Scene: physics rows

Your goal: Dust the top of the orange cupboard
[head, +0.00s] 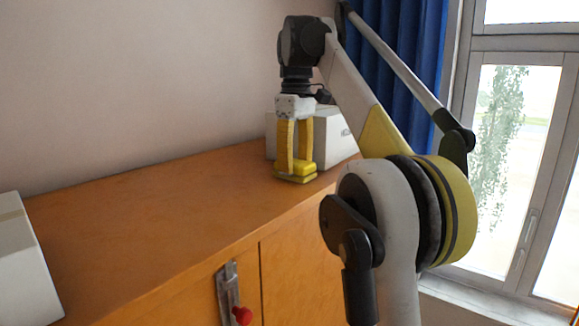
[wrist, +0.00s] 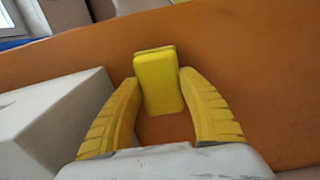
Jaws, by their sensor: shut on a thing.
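The orange cupboard (head: 140,225) has a long flat top running along the wall. My gripper (head: 294,168), with yellow fingers, points down over the far right part of the top. It is shut on a yellow block-like duster (head: 304,169). The duster's lower face is at or just above the cupboard top; I cannot tell whether it touches. In the wrist view, the duster (wrist: 158,80) sits between the two fingertips, over the orange top (wrist: 240,60). No dust can be made out.
A white box (head: 338,135) stands on the top just behind and right of my gripper; it is close at left in the wrist view (wrist: 45,125). Another pale box (head: 18,265) stands at the near left end. The top between them is clear. A blue curtain (head: 400,60) hangs behind.

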